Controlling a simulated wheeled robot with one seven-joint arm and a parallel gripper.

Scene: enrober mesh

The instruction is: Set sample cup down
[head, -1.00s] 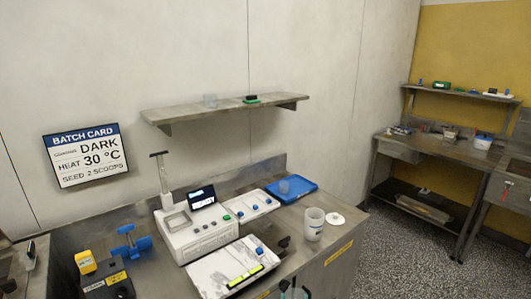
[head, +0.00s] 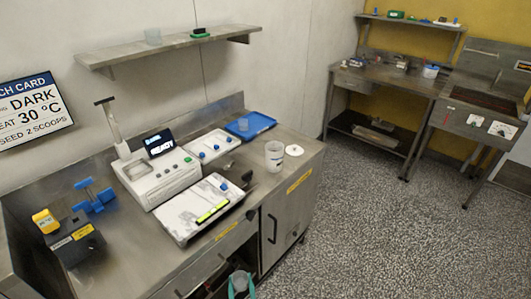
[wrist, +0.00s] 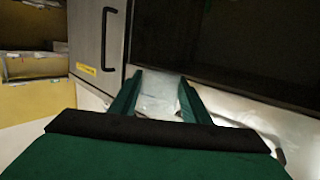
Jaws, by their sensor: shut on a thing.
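My gripper (head: 240,284) shows at the bottom edge of the head view, low in front of the steel bench's front. In the wrist view its two green fingers (wrist: 157,97) are shut on a pale, see-through thing, which looks like the sample cup (wrist: 158,88). The cup's rim and contents cannot be made out.
The steel bench (head: 120,240) carries a white instrument (head: 160,178) with a "READY" display, a white board (head: 198,212), a translucent beaker (head: 274,156) and a white lid (head: 294,150). A wall shelf (head: 110,55) hangs above. Speckled floor (head: 400,240) is open at right.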

